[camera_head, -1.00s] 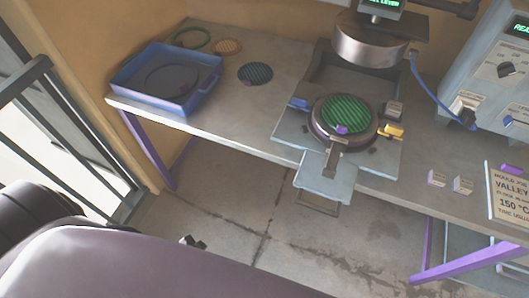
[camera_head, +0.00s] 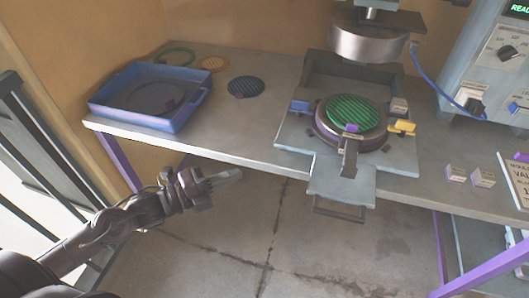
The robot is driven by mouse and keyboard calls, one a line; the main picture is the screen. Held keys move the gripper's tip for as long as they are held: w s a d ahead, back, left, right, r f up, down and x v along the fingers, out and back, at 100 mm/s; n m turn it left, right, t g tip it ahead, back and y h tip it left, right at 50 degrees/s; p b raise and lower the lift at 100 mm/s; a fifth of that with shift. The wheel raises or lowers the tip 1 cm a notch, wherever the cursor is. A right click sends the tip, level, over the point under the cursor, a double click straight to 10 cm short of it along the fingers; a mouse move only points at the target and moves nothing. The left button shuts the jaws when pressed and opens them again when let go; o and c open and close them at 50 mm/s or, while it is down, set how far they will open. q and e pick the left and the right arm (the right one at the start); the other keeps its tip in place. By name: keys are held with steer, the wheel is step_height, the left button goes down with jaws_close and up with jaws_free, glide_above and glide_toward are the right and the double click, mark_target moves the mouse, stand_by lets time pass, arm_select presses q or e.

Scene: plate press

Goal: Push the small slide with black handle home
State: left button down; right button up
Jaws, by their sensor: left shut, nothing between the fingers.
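The small slide (camera_head: 340,188) is a pale grey-blue plate that sticks out over the front edge of the bench, below the press. Its black handle (camera_head: 340,211) is a thin dark loop at the slide's front end. My left gripper (camera_head: 232,175) is shut and empty, in front of the bench edge. It is to the left of the slide, clearly apart from it, and points right. My right gripper is not in view.
The press base (camera_head: 288,147) carries a round mould with a green ribbed disc (camera_head: 352,112); the upper platen (camera_head: 368,42) hangs above. A blue tray (camera_head: 110,117) stands at left. Small blocks (camera_head: 455,173) lie at right. Space before the slide is clear.

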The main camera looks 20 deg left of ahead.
mark_target(280, 145)
arm_select(q)
steer(key=x, duration=0.3)
steer(key=w+a+x, duration=0.1)
steer(key=x, duration=0.3)
steer(key=p+x, duration=0.1)
steer(key=x, duration=0.2)
steer(key=shift+w+a, duration=0.15)
steer(key=shift+w, duration=0.75)
